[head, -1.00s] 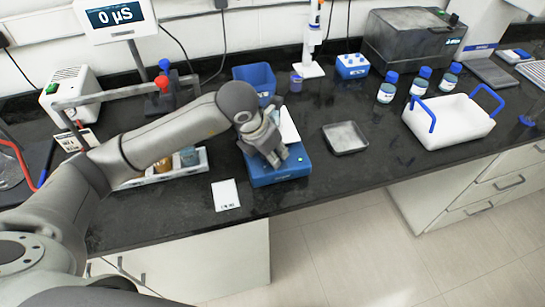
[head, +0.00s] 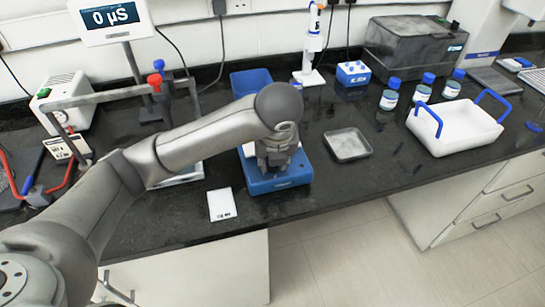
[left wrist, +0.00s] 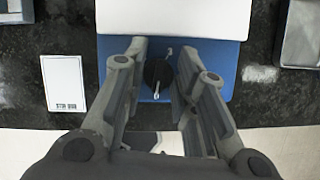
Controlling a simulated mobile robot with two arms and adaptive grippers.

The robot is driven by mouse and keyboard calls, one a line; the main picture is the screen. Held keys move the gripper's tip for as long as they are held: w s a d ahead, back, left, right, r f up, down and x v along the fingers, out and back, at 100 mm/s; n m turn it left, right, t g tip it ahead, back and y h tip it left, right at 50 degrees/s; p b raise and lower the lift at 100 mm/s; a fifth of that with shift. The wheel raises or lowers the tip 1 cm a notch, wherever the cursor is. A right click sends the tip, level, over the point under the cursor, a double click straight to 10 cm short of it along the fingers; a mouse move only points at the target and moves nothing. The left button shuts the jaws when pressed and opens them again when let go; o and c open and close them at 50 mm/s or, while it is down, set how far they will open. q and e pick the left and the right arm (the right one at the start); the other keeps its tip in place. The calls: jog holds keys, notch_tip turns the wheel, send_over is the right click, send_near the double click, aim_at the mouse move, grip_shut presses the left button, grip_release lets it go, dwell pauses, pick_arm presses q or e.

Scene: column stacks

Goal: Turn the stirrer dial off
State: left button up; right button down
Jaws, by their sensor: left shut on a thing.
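The stirrer (head: 290,180) is a blue box with a white top plate, near the front edge of the dark bench. In the left wrist view its blue body (left wrist: 222,75) spans the top middle. Its black round dial (left wrist: 157,72) with a pale pointer sits on the front of the body. My left gripper (head: 273,163) points down over the stirrer in the head view and hides the dial there. In the left wrist view my left gripper's fingers (left wrist: 162,58) stand on either side of the dial, shut on it. My right gripper is not in view.
A white card (head: 221,204) lies left of the stirrer. A grey square tray (head: 347,144) lies to its right, and a blue bin (head: 250,80) stands behind. Several blue-capped bottles (head: 422,88) and a white blue-handled tray (head: 455,125) are farther right.

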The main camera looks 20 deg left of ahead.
pick_arm(q)
jog(key=shift+r+n+y+p, duration=0.15)
jog(key=shift+n+y+p, duration=0.2)
jog(key=shift+n, duration=0.45)
jog(key=o, duration=0.6)
jog(key=shift+o, duration=0.2)
jog(key=v, duration=1.1)
jog(key=shift+r, duration=0.45)
jog(key=shift+d+g, duration=0.1)
jog(key=shift+g, duration=0.2)
